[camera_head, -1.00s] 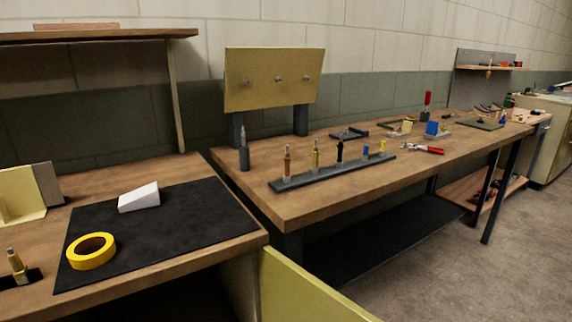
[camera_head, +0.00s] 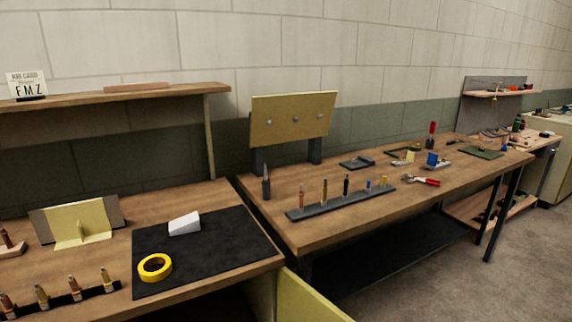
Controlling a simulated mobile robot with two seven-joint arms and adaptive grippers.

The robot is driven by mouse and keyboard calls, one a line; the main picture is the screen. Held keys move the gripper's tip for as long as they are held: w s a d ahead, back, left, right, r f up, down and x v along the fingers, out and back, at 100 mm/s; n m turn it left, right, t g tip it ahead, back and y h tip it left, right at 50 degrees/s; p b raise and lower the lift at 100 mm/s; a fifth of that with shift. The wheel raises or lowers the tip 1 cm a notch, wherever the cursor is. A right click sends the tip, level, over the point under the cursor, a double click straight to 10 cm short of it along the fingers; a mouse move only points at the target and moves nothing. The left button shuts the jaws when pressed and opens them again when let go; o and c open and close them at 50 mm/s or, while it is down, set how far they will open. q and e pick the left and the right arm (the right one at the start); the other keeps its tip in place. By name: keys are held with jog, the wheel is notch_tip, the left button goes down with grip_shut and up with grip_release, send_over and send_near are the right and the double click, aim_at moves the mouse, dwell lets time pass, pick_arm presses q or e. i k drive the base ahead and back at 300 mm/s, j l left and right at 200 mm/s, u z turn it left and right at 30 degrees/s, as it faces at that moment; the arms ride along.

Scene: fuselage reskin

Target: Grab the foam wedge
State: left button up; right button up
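The white foam wedge (camera_head: 184,224) lies on a black mat (camera_head: 222,252) on the left wooden bench, near the mat's back left part. Its sloped face is up, and nothing covers it. A yellow tape roll (camera_head: 155,267) lies on the same mat, in front of the wedge and to its left, apart from it. Neither of my grippers shows in the head view.
A yellow bracket (camera_head: 80,224) and a rack of brass-tipped tools (camera_head: 65,299) stand left of the mat. A wooden shelf (camera_head: 110,97) overhangs the bench's back. The right bench (camera_head: 315,233) holds a tool rail (camera_head: 340,198). The mat's right part is clear.

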aim_at(188, 223)
jog(key=j+z, duration=0.15)
jog(key=j, duration=0.35)
jog(key=k+j+z, duration=0.1)
jog(key=j, duration=0.25)
jog(key=j+z, duration=0.1)
jog(key=j, duration=0.2)
jog(key=k+j+z, duration=0.1)
jog(key=j, duration=0.2)
jog(key=k+j+z, duration=0.1)
jog(key=j, duration=0.25)
jog(key=k, duration=0.1)
